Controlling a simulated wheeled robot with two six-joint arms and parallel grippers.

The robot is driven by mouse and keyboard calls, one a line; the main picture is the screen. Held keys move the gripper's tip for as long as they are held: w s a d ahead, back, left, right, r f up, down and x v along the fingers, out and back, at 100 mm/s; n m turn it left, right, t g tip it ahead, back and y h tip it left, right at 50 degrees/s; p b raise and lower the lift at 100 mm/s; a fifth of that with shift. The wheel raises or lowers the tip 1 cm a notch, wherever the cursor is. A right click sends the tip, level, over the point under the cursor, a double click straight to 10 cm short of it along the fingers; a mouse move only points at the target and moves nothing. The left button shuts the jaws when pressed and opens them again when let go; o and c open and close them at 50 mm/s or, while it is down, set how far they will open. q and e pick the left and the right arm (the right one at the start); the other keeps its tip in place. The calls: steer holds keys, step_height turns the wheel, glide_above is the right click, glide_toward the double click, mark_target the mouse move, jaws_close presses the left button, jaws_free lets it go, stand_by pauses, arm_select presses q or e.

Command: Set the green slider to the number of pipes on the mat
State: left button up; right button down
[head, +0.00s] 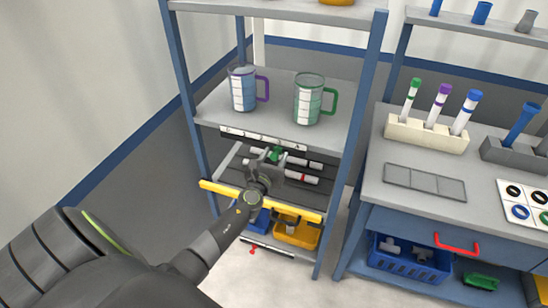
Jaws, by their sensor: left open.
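My left gripper (270,164) is open and reaches into the lower opening of the blue-framed shelf. A small green piece (275,154), which looks like the slider, shows right at its fingertips; I cannot tell whether they touch. White pipes with coloured bands (302,177) lie on a dark, grooved surface behind and beside the gripper. The gripper and arm hide part of them, so their number is unclear. A strip with white marked fields (262,139) runs along the front edge of the shelf above. My right gripper is out of view.
Two measuring jugs, one purple-handled (243,88) and one green-handled (308,98), stand on the shelf above. A yellow bar (300,212) crosses below the gripper, above a yellow bin (297,233). The right table holds a tube rack (426,135) and a grey panelled plate (424,182).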

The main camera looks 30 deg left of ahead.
mark_target(261, 145)
arm_select(q)
jaws_close()
steer(key=a, duration=0.2)
steer(key=s+a+b, duration=0.1)
steer(key=a, duration=0.3)
steer(key=shift+s+f+b, duration=0.1)
steer(key=shift+s+b, duration=0.15)
steer(key=shift+b, duration=0.05)
steer(key=shift+d, duration=0.1)
jaws_free()
steer(key=shift+s, duration=0.1)
